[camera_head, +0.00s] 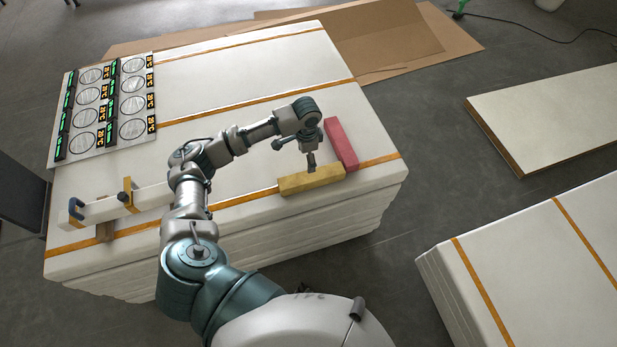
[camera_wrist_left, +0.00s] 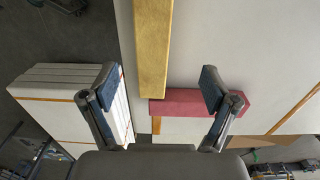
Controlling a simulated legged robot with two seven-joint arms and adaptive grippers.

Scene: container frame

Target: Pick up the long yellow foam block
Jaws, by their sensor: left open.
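The long yellow foam block (camera_head: 312,179) lies on the white stack near its front right edge. In the left wrist view the yellow block (camera_wrist_left: 152,45) runs from the top edge down to between the fingers. A pink-red block (camera_head: 341,143) lies beside its right end, at an angle to it; it also shows in the left wrist view (camera_wrist_left: 180,107). My left gripper (camera_head: 311,162) points down over the yellow block, close to its middle. In the left wrist view its two fingers (camera_wrist_left: 157,86) are spread, with nothing gripped. Whether they touch the block cannot be told. My right gripper is not in view.
The white stack (camera_head: 240,75) carries a panel of round dials (camera_head: 104,104) at the back left. A white bar with a yellow clamp (camera_head: 128,195) lies at the left. Another white stack (camera_head: 540,260) stands at the right, with grey floor between.

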